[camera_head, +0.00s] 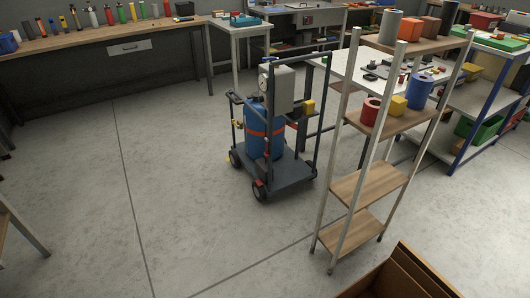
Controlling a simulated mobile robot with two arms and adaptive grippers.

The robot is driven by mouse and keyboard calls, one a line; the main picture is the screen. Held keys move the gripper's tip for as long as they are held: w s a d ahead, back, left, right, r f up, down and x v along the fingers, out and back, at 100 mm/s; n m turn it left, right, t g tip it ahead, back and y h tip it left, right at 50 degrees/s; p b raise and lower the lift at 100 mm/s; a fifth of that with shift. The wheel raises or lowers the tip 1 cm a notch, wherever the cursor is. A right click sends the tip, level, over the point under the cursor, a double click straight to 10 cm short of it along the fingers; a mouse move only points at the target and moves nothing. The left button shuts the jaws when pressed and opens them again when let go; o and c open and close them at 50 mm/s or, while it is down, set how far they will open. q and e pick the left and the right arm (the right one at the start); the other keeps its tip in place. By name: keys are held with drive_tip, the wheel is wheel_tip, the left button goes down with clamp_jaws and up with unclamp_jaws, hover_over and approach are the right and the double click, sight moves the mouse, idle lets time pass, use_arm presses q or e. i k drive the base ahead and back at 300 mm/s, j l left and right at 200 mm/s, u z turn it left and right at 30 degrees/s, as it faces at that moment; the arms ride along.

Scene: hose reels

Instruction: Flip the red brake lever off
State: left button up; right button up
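A wheeled cart (290,177) with a dark frame stands on the floor near the middle of the head view. It carries a blue cylinder (257,146) with an orange-red strap, and a grey box (280,88) with a round gauge is fixed higher on its frame. A small red part (256,184) shows just above the front wheel (259,192). It may be the brake lever, but it is too small to tell its shape or position. Neither of my grippers is in view.
A wooden-shelved rack (369,184) stands right of the cart, holding a red roll (371,111) and other items. An open cardboard box (420,272) is at the bottom right. Workbenches (96,40) line the back. The floor left and in front of the cart is clear.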

sight(266, 153)
drive_tip(key=i+j, duration=0.35)
drive_tip(key=i+j+u, duration=0.15)
drive_tip(key=i+j, duration=0.15)
drive_tip(key=i, duration=0.3)
drive_tip(key=i+j, duration=0.3)
drive_tip(key=i, duration=0.15)
drive_tip(key=i+j+u, duration=0.1)
drive_tip(key=i+j, duration=0.2)
drive_tip(key=i, duration=0.2)
